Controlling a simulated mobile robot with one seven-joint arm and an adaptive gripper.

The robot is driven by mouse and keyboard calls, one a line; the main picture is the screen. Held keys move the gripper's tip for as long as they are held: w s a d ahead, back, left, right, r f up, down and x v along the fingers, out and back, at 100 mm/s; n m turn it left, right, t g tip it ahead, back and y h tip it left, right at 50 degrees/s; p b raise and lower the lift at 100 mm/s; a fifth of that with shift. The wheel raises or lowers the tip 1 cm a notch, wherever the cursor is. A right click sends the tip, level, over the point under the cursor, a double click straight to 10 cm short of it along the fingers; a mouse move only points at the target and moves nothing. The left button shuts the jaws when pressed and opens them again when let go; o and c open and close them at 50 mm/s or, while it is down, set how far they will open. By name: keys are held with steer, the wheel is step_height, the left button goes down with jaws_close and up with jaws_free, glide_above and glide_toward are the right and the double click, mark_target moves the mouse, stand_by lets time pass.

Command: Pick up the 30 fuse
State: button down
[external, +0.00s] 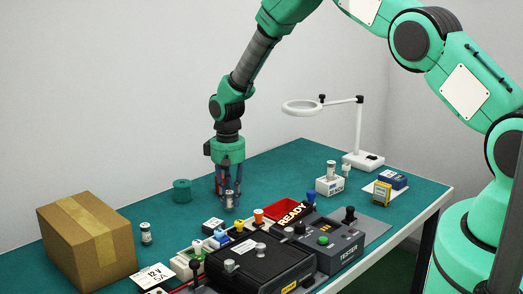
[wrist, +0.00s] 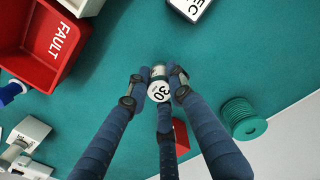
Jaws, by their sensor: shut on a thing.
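The 30 fuse (wrist: 159,91) is a small cylinder with a white end marked "30" and a metal cap. In the wrist view it sits between the dark blue fingers of my gripper (wrist: 154,82), which are shut on it. In the external view my gripper (external: 229,198) points down over the middle of the green table, with the fuse (external: 229,203) low between the fingertips. I cannot tell whether the fuse touches the table. The fingers hide part of its sides.
A green spool (external: 182,190) stands close by. A cardboard box (external: 87,240) and another fuse (external: 146,233) are at left. A magnifier lamp (external: 358,140) stands behind right.

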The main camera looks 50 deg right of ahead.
mark_target(229, 192)
step_height(229, 192, up, 8)
steer(key=shift+r+b, duration=0.1)
steer(key=shift+b, duration=0.35)
stand_by(0.6)
